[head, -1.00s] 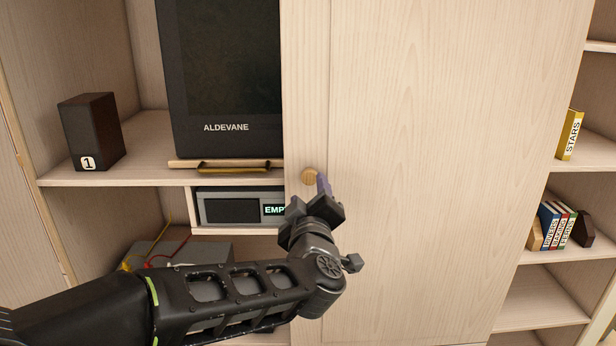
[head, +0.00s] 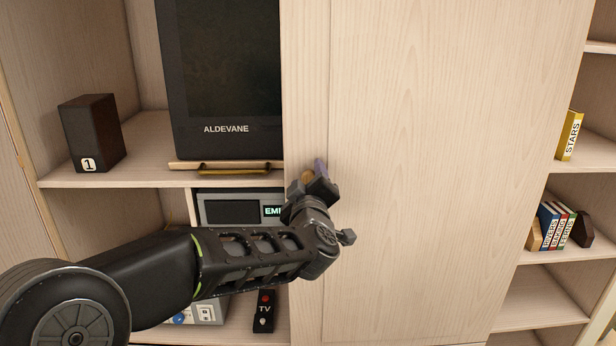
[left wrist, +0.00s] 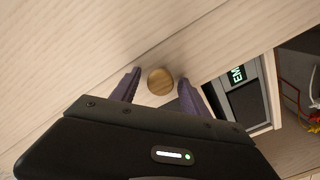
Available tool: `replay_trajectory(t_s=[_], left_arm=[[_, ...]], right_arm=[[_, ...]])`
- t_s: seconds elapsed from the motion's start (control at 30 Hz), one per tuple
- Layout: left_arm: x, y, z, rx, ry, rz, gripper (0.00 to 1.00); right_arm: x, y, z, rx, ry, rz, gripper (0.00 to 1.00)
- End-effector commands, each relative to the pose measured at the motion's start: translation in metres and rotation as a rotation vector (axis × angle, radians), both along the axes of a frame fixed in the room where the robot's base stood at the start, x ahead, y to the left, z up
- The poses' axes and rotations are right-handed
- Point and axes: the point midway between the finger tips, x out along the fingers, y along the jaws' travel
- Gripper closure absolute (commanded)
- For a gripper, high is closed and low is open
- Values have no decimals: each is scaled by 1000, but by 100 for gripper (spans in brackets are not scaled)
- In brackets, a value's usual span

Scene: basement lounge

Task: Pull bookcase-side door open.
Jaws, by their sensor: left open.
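The bookcase-side door (head: 430,150) is a pale wood panel to the right of the screen, and it looks shut. Its round wooden knob (head: 308,177) is near the door's left edge, partly hidden by my left gripper (head: 316,176) in the head view. In the left wrist view the knob (left wrist: 160,81) sits between the two purple fingertips of my left gripper (left wrist: 158,88), with a visible gap on each side. The fingers are open around the knob and not clamped on it. My right gripper is not in view.
A black ALDEVANE screen (head: 228,80) and a dark speaker (head: 92,132) stand on the left shelf. A device with a lit display (head: 235,210) and a TV remote (head: 264,311) are below. Bookcase shelves with books (head: 556,226) are at the right.

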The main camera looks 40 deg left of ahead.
Motion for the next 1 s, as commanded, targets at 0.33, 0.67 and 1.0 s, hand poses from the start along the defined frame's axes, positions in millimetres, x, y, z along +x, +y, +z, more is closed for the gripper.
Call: replay_trajectory(t_s=[0.33, 0.67, 1.0], left_arm=[[2, 2, 0, 0, -1, -1, 50], [2, 2, 0, 0, 0, 0, 77], [2, 2, 0, 0, 0, 0, 100]], right_arm=[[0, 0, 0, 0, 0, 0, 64], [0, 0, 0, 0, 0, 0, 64], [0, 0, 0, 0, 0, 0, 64]])
